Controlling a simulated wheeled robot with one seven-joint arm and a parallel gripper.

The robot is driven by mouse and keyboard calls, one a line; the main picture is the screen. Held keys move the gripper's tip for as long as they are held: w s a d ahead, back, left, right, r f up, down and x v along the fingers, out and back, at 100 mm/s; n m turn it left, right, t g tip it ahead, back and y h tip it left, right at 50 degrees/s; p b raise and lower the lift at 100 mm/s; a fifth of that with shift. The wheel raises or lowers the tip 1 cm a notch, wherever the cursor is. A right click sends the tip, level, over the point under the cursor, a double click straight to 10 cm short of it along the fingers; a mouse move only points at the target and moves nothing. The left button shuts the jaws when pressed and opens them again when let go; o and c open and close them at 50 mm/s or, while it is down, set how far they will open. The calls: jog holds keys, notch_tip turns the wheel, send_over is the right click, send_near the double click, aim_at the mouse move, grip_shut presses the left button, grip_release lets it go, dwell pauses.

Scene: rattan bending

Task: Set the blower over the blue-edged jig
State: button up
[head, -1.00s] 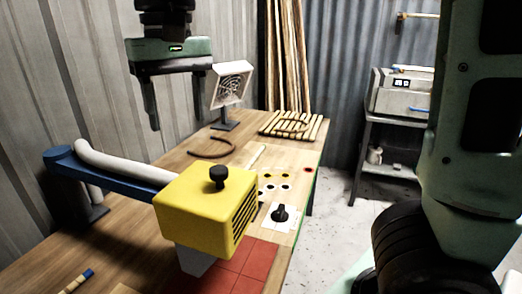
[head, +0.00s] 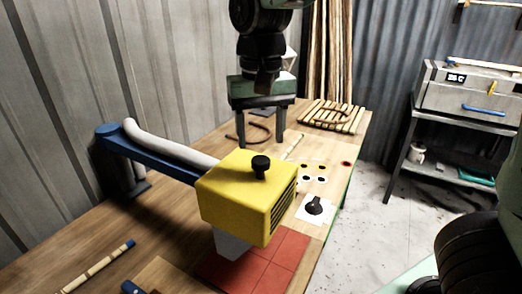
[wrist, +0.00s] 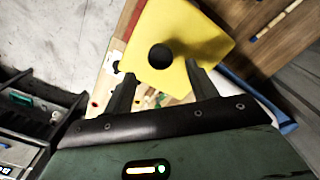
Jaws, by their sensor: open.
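The blower is a yellow box (head: 245,198) with a black knob (head: 261,163) on top and a pale nozzle below. It hangs from a blue swing arm (head: 160,158) with a grey hose, above red tiles (head: 265,262). My gripper (head: 258,128) is open and empty, fingers down, above and beyond the blower. In the wrist view, the blower (wrist: 185,35) and its knob (wrist: 160,56) lie ahead of my open fingers (wrist: 160,84), apart from them. No blue-edged jig shows clearly; a wooden board with a dark blue piece (head: 130,287) is cut off at the bottom edge.
A stick with a blue end (head: 98,266) lies on the bench at left. A black dial (head: 315,205) sits right of the blower. A curved rattan piece and a slatted rack (head: 335,115) lie at the back. A grey machine (head: 470,95) stands on a side table at right.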

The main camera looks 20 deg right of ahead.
aim_at(260, 159)
jog(key=shift+f, duration=2.6)
grip_shut()
jog(key=shift+a, duration=0.15)
